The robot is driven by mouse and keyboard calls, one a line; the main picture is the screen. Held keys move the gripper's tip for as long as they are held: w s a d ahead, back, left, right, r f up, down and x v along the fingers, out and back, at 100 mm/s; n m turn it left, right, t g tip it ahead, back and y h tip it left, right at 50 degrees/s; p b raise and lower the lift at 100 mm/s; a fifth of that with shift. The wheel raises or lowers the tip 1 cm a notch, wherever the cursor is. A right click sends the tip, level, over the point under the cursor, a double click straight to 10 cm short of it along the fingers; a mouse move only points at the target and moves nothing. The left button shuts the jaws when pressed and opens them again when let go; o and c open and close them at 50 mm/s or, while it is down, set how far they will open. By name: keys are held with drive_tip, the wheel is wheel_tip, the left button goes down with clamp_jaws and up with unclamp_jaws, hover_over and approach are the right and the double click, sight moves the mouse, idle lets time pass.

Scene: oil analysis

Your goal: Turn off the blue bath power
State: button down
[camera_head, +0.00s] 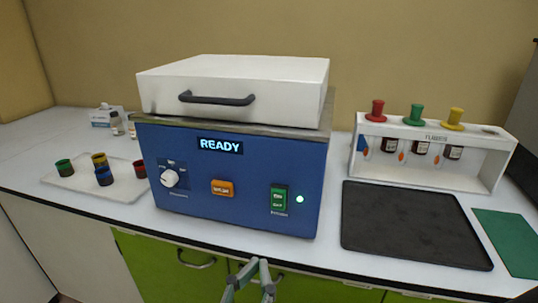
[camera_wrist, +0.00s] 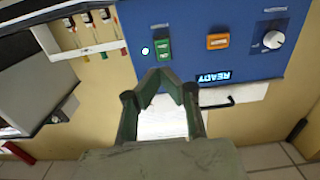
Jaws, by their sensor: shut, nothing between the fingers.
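The blue bath (camera_head: 235,185) stands on the bench with its white lid (camera_head: 235,88) closed. Its display (camera_head: 220,146) reads READY. A green power switch (camera_head: 279,199) marked ON and OFF is on the lower right of its front, with a lit green lamp (camera_head: 299,199) beside it. In the wrist view the bath looks upside down, with the switch (camera_wrist: 163,49) and the lamp (camera_wrist: 145,51). My gripper (camera_head: 253,264) is in front of and below the bath, apart from the switch. Its fingertips (camera_wrist: 168,76) are together and empty, close to the switch in the wrist view.
An orange button (camera_head: 222,188) and a white dial (camera_head: 170,178) share the front panel. A tray (camera_head: 70,180) with several coloured cups is at left. A white rack (camera_head: 430,150) with bottles, a black mat (camera_head: 415,228) and a green mat (camera_head: 515,240) are at right.

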sight(279, 206)
drive_tip(key=shift+s+a+r, duration=0.1)
drive_tip(key=shift+s+r, duration=0.05)
drive_tip(key=shift+r, duration=0.15)
drive_tip(key=shift+x, duration=7)
